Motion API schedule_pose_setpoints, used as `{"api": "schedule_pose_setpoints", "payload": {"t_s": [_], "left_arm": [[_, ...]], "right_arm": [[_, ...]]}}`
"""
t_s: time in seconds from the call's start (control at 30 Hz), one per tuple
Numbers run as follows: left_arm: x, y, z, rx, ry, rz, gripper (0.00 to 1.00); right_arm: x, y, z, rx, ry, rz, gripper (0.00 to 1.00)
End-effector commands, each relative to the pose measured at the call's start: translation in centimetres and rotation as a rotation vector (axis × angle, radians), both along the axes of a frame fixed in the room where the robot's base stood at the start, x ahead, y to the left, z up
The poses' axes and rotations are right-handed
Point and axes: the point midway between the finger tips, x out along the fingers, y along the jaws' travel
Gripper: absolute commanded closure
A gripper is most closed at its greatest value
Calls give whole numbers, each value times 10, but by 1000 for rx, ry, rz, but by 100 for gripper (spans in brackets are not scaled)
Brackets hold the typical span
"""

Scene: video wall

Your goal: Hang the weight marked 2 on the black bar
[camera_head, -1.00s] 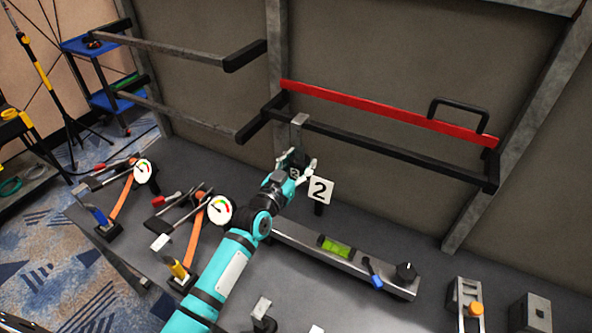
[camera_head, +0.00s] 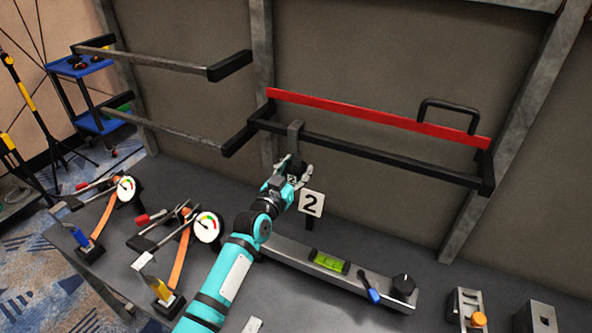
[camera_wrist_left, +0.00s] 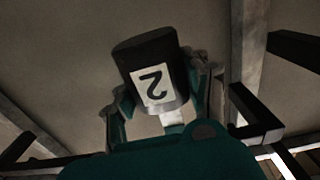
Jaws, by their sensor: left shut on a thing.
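My left gripper (camera_head: 290,180) is shut on a dark weight (camera_head: 293,167), just below the black bar (camera_head: 390,160). The left wrist view shows this weight (camera_wrist_left: 148,60) between the fingers, with an upside-down 2 on its white label. A grey hook (camera_head: 296,129) rises above the weight and overlaps the left part of the black bar. I cannot tell whether it is over the bar or in front of it, or whether they touch. My right gripper is not in view.
A red bar (camera_head: 370,116) runs behind the black bar. A long level (camera_head: 330,263) lies on the dark bench below. Two round gauges (camera_head: 207,227) with clamps are at left. A block with an orange knob (camera_head: 478,319) is at lower right.

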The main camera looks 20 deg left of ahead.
Motion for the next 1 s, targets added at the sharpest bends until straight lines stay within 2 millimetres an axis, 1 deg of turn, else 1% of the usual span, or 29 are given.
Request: {"api": "schedule_pose_setpoints", "payload": {"t_s": [0.03, 0.47, 0.5, 0.7, 0.87, 0.9, 1.0], "left_arm": [[1, 0, 3, -1, -11, 1, 100], [1, 0, 0, -1, -11, 1, 100], [1, 0, 0, -1, -11, 1, 52], [0, 0, -2, 0, -6, 0, 26], [0, 0, -3, 0, -3, 0, 26], [-1, 0, -9, 2, 8, -1, 26], [-2, 0, -9, 1, 7, -1, 26]], "right_arm": [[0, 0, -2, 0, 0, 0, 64], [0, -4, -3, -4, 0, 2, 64], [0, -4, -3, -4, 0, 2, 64], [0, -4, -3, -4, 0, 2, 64], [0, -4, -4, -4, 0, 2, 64], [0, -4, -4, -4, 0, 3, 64], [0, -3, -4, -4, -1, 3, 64]]}}
